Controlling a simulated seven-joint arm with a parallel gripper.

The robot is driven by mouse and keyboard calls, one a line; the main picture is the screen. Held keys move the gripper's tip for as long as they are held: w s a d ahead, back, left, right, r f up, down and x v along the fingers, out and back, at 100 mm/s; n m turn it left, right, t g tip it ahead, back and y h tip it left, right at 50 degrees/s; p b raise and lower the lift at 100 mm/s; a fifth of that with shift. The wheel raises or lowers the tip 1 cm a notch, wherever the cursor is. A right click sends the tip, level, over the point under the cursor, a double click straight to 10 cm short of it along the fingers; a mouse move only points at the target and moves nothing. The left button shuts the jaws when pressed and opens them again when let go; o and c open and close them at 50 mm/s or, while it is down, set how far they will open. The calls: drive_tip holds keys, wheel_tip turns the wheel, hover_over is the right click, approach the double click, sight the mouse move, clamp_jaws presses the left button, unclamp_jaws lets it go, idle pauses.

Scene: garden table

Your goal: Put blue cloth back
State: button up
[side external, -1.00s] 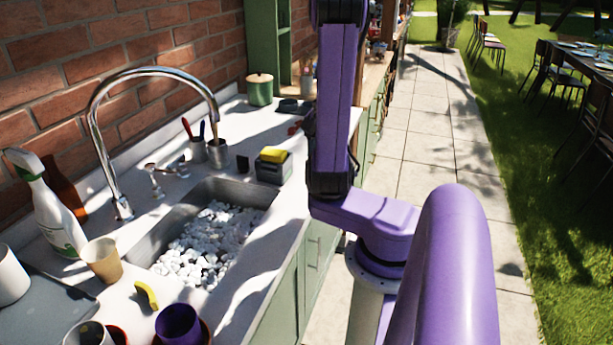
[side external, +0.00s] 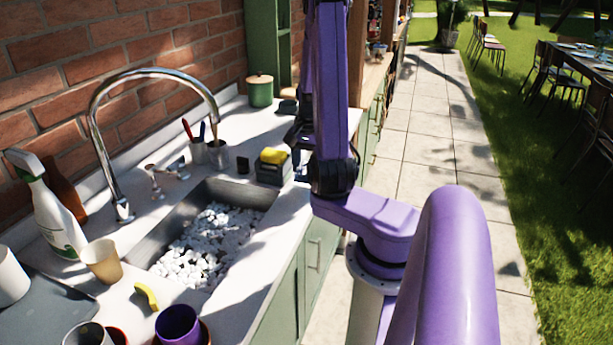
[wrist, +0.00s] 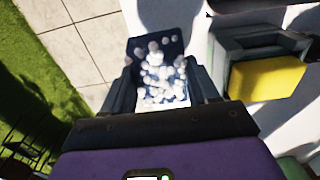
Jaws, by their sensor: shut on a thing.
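The blue cloth (wrist: 137,47) looks like a blue piece covered with white dots. In the wrist view it lies between the two fingers of my gripper (wrist: 162,85), which is shut on it. In the side view my gripper (side external: 299,138) is partly hidden by my arm, over the counter's front edge and just right of the grey holder.
A grey holder (side external: 272,174) with a yellow sponge (side external: 273,155) stands close beside my gripper; the sponge also shows in the wrist view (wrist: 266,78). The sink (side external: 165,239) holds white pebbles. A faucet (side external: 93,135), cups and a spray bottle (side external: 48,205) stand left.

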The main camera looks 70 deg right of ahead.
sight(306, 177)
drive_tip(key=shift+w+d+f, duration=0.3)
drive_tip(key=shift+w+f, duration=0.05)
drive_tip(key=shift+f, duration=1.8)
drive_tip(key=shift+f, duration=0.2)
drive_tip(key=o, duration=1.2)
drive_tip(key=shift+r, duration=0.1)
